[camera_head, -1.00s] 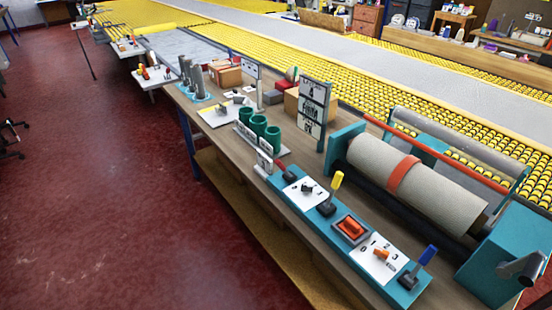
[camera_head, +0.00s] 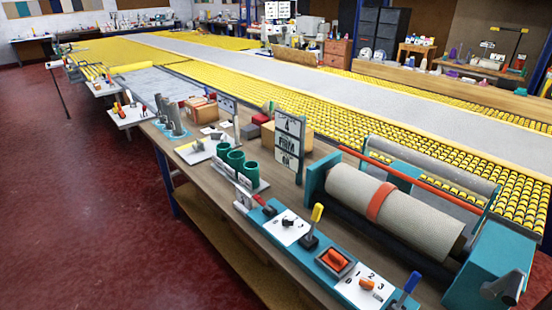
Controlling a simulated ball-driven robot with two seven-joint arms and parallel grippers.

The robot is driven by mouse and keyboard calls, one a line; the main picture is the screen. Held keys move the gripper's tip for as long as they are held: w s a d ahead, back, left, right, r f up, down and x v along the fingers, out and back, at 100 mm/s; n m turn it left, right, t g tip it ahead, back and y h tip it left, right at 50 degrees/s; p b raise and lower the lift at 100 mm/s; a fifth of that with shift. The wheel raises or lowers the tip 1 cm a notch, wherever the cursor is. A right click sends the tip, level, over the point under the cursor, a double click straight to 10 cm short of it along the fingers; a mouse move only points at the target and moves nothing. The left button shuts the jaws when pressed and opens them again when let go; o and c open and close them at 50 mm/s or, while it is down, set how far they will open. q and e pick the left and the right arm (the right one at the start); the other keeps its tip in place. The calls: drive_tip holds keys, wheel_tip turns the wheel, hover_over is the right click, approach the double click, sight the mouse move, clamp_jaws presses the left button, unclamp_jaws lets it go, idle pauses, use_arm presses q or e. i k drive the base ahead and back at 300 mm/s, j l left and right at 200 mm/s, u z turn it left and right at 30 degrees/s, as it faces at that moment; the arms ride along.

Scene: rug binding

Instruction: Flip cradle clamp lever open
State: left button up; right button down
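A teal cradle (camera_head: 318,178) at the right of the bench holds a beige roll (camera_head: 428,222) with an orange band (camera_head: 379,202). A red bar (camera_head: 425,176) runs along its far side. A dark crank handle (camera_head: 503,288) sticks out at its near right end. On the teal panel in front stand a red-handled lever (camera_head: 258,201), an upright yellow-handled lever (camera_head: 316,214) and a tilted blue-handled lever (camera_head: 408,287), partly cut off at the bottom edge. I cannot tell which one is the clamp lever. Neither of my grippers is in view.
The panel also has a black knob (camera_head: 288,222), an orange rocker switch (camera_head: 336,261) and an orange knob (camera_head: 367,284). Green cups (camera_head: 235,160) and a sign stand (camera_head: 289,145) are farther left. A yellow roller conveyor (camera_head: 335,125) lies behind. The red floor (camera_head: 90,210) at left is clear.

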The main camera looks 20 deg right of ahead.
sight(256, 198)
drive_tip(key=z, duration=1.5)
drive_tip(key=k+j+u, duration=0.1)
drive_tip(key=j, duration=0.4)
drive_tip(key=k+j, duration=0.15)
drive_tip(key=j, duration=0.35)
drive_tip(key=k+j+u, duration=0.15)
drive_tip(key=j, duration=0.35)
